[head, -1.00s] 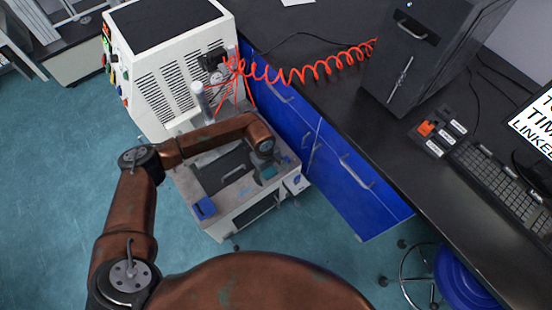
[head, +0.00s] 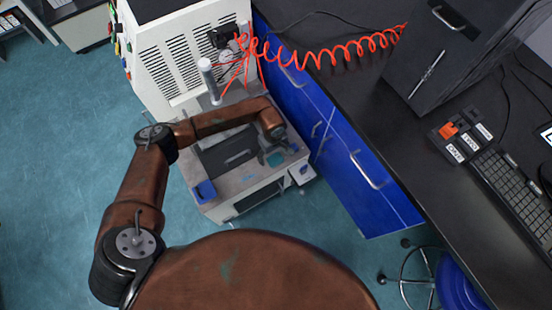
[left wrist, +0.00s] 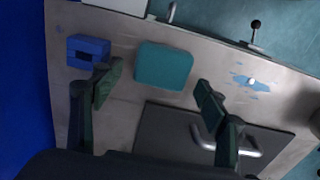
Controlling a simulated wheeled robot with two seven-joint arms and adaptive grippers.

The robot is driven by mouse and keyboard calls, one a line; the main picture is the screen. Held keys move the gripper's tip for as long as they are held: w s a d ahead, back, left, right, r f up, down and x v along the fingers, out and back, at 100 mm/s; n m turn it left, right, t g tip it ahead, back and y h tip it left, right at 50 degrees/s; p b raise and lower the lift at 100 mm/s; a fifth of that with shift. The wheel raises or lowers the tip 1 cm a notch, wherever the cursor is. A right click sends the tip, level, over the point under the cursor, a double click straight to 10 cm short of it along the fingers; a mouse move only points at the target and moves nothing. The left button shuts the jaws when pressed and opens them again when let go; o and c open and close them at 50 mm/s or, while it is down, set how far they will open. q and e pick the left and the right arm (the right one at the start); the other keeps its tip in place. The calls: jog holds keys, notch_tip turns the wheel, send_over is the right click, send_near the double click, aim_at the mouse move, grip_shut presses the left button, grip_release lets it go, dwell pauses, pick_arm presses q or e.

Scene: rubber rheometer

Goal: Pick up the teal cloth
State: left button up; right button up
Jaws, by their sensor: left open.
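The teal cloth (head: 275,159) lies as a small rounded square on the light grey top of the low machine (head: 222,211). It also shows in the left wrist view (left wrist: 163,66), flat beside a blue block (left wrist: 88,50). My left gripper (head: 274,143) is over the machine's right part, close to the cloth. In the left wrist view my left gripper (left wrist: 157,89) is open and empty, its dark fingers spread wider than the cloth. The cloth lies just beyond the fingertips in that picture; the height gap is hard to tell. My right gripper is not in view.
A black panel with a metal handle (left wrist: 248,150) is set in the machine's top. A blue holder (head: 204,192) sits at its front left corner. A white cabinet (head: 185,60) with red coiled hose stands behind. Blue drawers (head: 345,150) under a black bench stand to the right.

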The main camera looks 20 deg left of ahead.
aim_at(274, 156)
pick_arm(q)
jog(key=shift+w+f, duration=0.1)
jog(key=shift+f, duration=0.15)
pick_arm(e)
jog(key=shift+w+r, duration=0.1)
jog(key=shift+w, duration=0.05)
pick_arm(q)
jog(key=shift+r, duration=0.1)
jog(key=shift+c, duration=0.5)
jog(key=c, duration=0.9)
jog(key=shift+r, duration=0.1)
